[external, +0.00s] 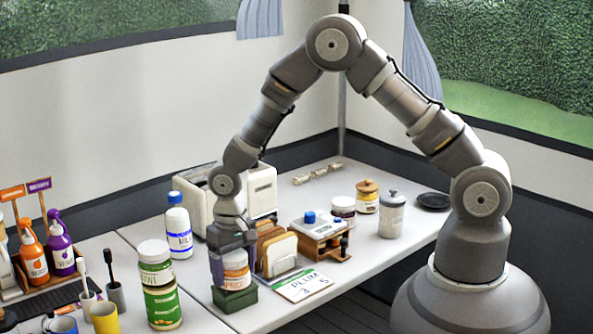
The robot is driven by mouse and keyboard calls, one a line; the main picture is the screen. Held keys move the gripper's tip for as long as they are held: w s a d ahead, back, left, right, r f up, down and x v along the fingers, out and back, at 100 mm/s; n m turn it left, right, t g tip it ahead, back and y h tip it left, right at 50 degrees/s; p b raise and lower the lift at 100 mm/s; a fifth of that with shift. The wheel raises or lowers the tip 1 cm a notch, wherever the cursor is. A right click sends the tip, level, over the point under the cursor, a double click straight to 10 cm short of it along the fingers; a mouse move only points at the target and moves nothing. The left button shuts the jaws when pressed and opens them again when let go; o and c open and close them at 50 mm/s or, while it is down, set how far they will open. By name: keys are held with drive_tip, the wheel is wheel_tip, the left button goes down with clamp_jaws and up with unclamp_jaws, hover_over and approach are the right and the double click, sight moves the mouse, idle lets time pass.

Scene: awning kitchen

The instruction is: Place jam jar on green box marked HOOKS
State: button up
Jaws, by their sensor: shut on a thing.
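My gripper (232,255) points down at the front of the table and is shut on a jam jar (236,278) with a white lid and an orange fruit label. A dark green box (234,299) is directly under the jar. The jar's base appears at the box's top, but I cannot tell whether it touches or hovers slightly. The jar looks upright. The fingers cover part of its sides. No HOOKS marking is readable on the box from this view.
A milk bottle (178,226) and a green-labelled jar stack (160,299) are left. A toaster (262,189) is behind. A grey canister (391,215) stands farther right.

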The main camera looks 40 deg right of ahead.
drive_tip(key=shift+f, duration=0.15)
drive_tip(key=o, duration=1.2)
wheel_tip(320, 180, up, 12)
drive_tip(key=p, duration=0.4)
drive_tip(key=shift+r, duration=0.2)
drive_tip(key=w+d+r+t+y, duration=0.15)
drive_tip(key=w+d+r, duration=0.25)
drive_tip(key=r, duration=0.6)
drive_tip(key=w+d+r+t, duration=0.3)
drive_tip(key=w+r, duration=0.1)
drive_tip(key=r, duration=0.6)
drive_tip(key=w+d+r+t+y, duration=0.1)
drive_tip(key=w+d+r+t, duration=0.25)
drive_tip(key=r, duration=0.65)
drive_tip(key=s+d+r+t, duration=0.2)
drive_tip(key=d+r, duration=0.3)
drive_tip(key=r, duration=0.5)
drive_tip(key=s+d+r+t+h, duration=0.1)
drive_tip(key=s+d+r+t, duration=0.2)
drive_tip(key=r, duration=0.8)
drive_tip(key=s+d+r+t+h, duration=0.1)
drive_tip(key=s+d+r+t, duration=0.1)
drive_tip(key=s+d+r, duration=0.3)
drive_tip(key=d+r, duration=0.3)
drive_tip(key=r, duration=0.2)
drive_tip(key=shift+s+d+r, duration=0.2)
drive_tip(key=shift+d+r, duration=0.05)
drive_tip(key=shift+r, duration=0.15)
